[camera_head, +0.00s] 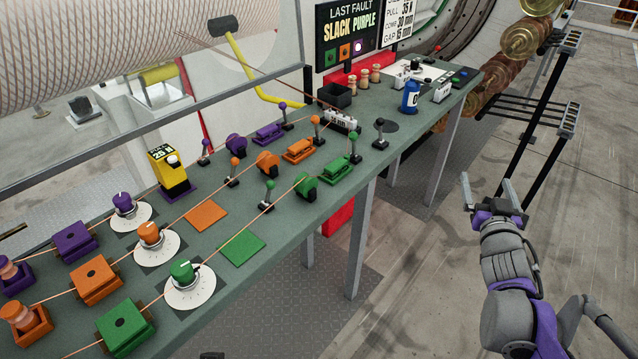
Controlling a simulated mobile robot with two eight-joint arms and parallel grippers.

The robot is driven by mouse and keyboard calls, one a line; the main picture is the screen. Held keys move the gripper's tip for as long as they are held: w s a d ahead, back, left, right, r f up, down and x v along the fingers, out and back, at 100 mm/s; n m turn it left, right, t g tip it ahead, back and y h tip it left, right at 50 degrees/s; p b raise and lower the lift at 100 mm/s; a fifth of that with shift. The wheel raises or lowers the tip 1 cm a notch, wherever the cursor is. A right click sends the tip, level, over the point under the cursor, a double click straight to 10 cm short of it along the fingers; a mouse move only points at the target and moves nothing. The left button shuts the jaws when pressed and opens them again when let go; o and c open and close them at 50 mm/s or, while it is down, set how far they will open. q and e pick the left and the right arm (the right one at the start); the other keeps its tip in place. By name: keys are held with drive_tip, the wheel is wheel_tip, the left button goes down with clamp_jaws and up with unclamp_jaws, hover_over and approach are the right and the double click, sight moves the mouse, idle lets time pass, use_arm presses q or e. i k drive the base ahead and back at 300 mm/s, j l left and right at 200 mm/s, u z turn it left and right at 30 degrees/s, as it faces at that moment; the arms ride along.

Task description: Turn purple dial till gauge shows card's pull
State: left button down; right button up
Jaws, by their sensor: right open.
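The purple dial (123,203) sits on a white scale plate at the left part of the green bench, in the row with an orange dial (150,233) and a green dial (183,270). The yellow gauge (170,172) stands behind the dials on a purple mat; its display appears to read 25 N. The white card (404,20) at the top is partly cut off; its pull line appears to read 35. My right gripper (489,190) is open and empty over the floor, right of the bench and far from the purple dial.
The bench (330,205) carries coloured blocks, levers and thin threads around the dials. A yellow-handled hammer (240,65) is behind it. A dark sign (350,38) reads "LAST FAULT SLACK PURPLE". A black rack (540,120) stands at right. The floor (425,270) between bench and my right arm is clear.

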sight(122, 201)
drive_tip(key=u, duration=1.35)
